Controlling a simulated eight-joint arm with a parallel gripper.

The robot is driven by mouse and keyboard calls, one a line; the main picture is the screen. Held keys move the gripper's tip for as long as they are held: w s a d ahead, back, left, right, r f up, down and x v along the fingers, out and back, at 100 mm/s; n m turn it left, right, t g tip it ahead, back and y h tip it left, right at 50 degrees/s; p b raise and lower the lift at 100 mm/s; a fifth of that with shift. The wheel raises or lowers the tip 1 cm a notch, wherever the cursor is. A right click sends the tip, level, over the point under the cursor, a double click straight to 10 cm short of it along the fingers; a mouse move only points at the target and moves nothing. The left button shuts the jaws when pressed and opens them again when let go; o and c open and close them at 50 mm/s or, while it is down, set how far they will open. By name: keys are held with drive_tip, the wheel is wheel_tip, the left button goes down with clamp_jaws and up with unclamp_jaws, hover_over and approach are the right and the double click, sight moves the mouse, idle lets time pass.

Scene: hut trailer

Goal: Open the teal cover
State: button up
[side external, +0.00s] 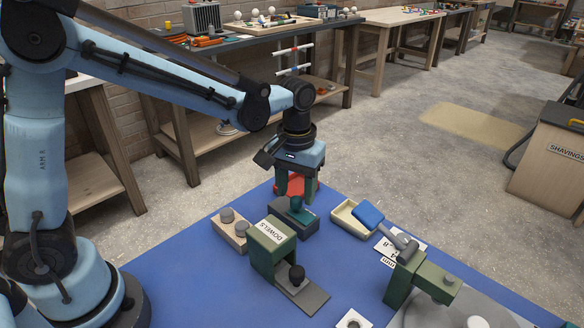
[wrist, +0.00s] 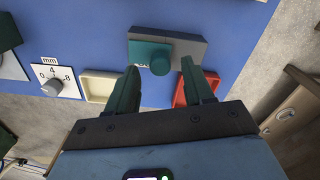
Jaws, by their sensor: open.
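The teal cover (wrist: 139,49) has a round teal knob (wrist: 161,61) and sits at one end of a dark grey box (wrist: 193,50); the grey shows bare beside it. In the side view the cover (side external: 308,223) and knob (side external: 297,202) stand on the blue table in front of my gripper. My gripper (side external: 297,194) points down above the table behind the box. In the wrist view its two fingers (wrist: 163,77) are apart and empty, with the knob beyond and between their tips. I cannot tell the height of the fingertips over the table.
A red tray (side external: 291,188) lies under my gripper.

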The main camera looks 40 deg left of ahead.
drive_tip(key=shift+f, duration=0.85)
clamp_jaws()
